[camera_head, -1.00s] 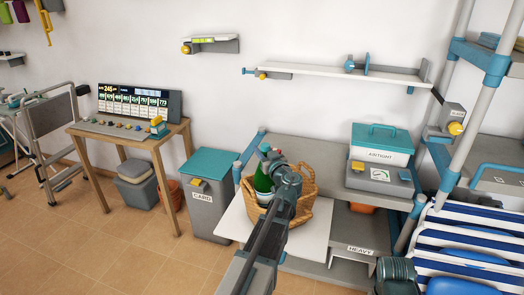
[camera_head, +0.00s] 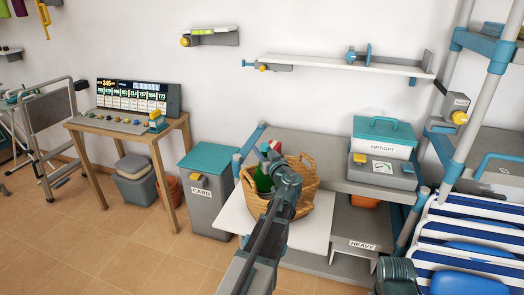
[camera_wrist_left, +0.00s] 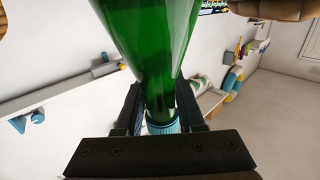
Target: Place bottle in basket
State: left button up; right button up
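A green bottle (camera_head: 263,180) is at the left side of the wicker basket (camera_head: 307,186), largely hidden behind my left gripper (camera_head: 278,165) in the head view. In the left wrist view the bottle (camera_wrist_left: 152,45) stands between the two dark fingers of my left gripper (camera_wrist_left: 163,112), with its light blue cap near the palm. The fingers sit close on both sides of the bottle's neck. The basket stands on a white board in front of the grey bench. How deep the bottle sits in the basket is hidden. My right gripper is not clearly visible.
A teal-lidded "AIRTIGHT" box (camera_head: 381,139) stands on the bench right of the basket. A grey "CARD" bin (camera_head: 208,190) stands to the left. A striped lounger (camera_head: 465,225) is at the lower right. The floor at lower left is clear.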

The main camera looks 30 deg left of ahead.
pick_arm(q)
jog(key=o, duration=0.3)
jog(key=shift+r, duration=0.1)
jog(key=shift+s+d+r, duration=0.1)
jog(key=shift+s+d, duration=0.05)
jog(key=shift+s, duration=0.05)
jog(key=v, duration=1.1)
jog(key=shift+d, duration=0.3)
jog(key=shift+s, duration=0.1)
jog(key=s+d+f+m+g+h, duration=0.3)
jog(key=s+d+f+m+h, duration=0.15)
jog(key=d+f, duration=0.4)
jog(key=s+d+f+m+g+h, duration=0.35)
jog(key=s+d+f, duration=0.3)
jog(key=f, duration=0.25)
jog(key=s+d+f+m+g+h, duration=0.2)
jog(key=s+d+m, duration=0.1)
jog(key=s+d, duration=0.2)
jog(key=s+d+f+m+g+h, duration=0.2)
jog(key=s+d, duration=0.3)
jog(key=d, duration=0.4)
jog(key=shift+d+f+m+h, duration=0.2)
jog(key=shift+d+m+h, duration=0.15)
jog(key=shift+m+h, duration=0.4)
